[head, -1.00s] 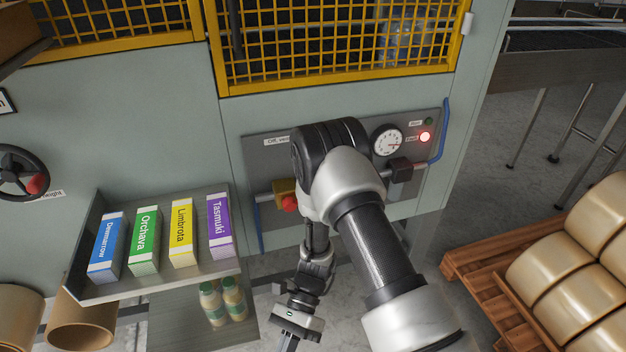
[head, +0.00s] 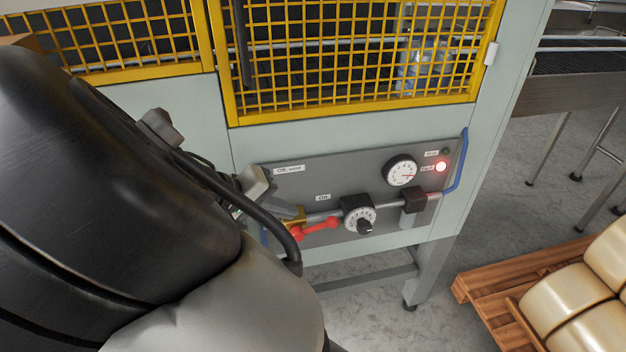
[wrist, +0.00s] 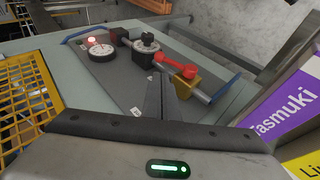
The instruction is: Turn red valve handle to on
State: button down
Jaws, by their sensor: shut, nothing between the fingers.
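The red valve handle (head: 318,228) sits on a brass valve body (head: 293,216) at the left of the pipe on the grey panel. Its free end points right, roughly along the pipe, below the "On" label (head: 322,197). In the wrist view the handle (wrist: 174,64) lies just beyond my fingertips, with the brass valve (wrist: 184,90) to their right. My gripper (wrist: 162,80) is shut and empty, its fingers over the panel close to the handle; I cannot tell whether they touch it. In the head view my arm hides most of the gripper.
The panel (head: 275,185) carries a gauge (head: 401,172), a black dial (head: 359,217), a lit red lamp (head: 441,167) and a blue rail (head: 458,165). A purple Tasmuki box (wrist: 275,112) stands close at right in the wrist view. A loaded pallet (head: 487,283) is at right.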

aim_at(329, 225)
jog(key=b+x, duration=0.2)
jog(key=x, duration=1.1)
jog(key=shift+f, duration=0.15)
jog(key=shift+d+f+g+y, duration=0.3)
jog(key=shift+d+y, duration=0.1)
jog(key=shift+y, duration=0.2)
jog(key=shift+w+d+f, duration=0.15)
jog(key=shift+d+f, duration=0.2)
jog(key=shift+f, duration=0.25)
jog(key=shift+a, duration=0.1)
jog(key=shift+r, duration=0.15)
